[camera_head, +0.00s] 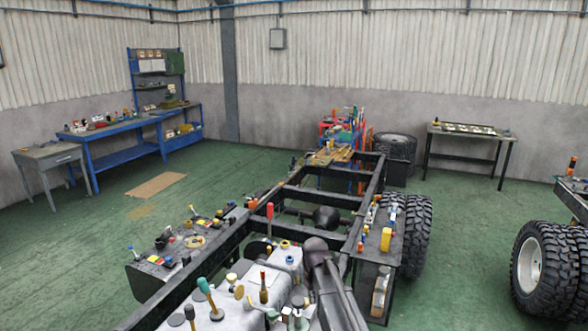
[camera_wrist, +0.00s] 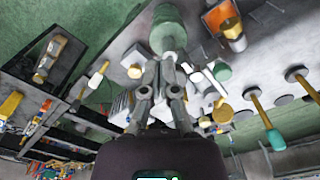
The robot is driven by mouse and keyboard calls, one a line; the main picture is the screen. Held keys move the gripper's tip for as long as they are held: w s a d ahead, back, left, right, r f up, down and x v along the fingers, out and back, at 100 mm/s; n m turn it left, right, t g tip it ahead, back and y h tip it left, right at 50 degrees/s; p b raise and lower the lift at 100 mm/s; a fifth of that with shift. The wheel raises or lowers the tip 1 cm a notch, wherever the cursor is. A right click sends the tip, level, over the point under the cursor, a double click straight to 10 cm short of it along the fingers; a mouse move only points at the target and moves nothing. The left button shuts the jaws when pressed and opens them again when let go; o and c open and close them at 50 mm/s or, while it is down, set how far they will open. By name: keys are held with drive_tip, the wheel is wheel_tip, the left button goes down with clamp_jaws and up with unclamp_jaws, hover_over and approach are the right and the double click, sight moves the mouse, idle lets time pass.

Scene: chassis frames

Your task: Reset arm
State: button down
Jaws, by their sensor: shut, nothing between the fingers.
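My gripper (camera_wrist: 167,62) is in the wrist view, its two grey fingers together with nothing held between them. It is over a pale surface covered with small tools and parts. A green rounded cylinder (camera_wrist: 168,30) shows just past the fingertips; I cannot tell whether they touch it. In the head view my dark arm rises at the bottom centre, over the near end of the chassis frame (camera_head: 290,192). The fingertips cannot be made out clearly there.
A pale work surface (camera_head: 238,306) beside my arm holds mallets and screwdrivers. A tool-laden side box (camera_head: 150,278) is at left, and large tyres (camera_head: 415,235) stand at right. A blue workbench (camera_head: 125,160) is far left. Green floor (camera_head: 80,250) is open at left.

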drive_tip(key=s+d+f+m+b, duration=0.1)
drive_tip(key=s+d+m, duration=0.2)
drive_tip(key=s, duration=0.6)
drive_tip(key=s+d+f+m+b, duration=0.1)
drive_tip(key=s+d+m, duration=0.1)
drive_tip(key=s+d, duration=0.6)
drive_tip(key=shift+s+d+f+m, duration=0.2)
drive_tip(key=shift+s+m, duration=0.2)
drive_tip(key=shift+s, duration=0.85)
idle(5.0)
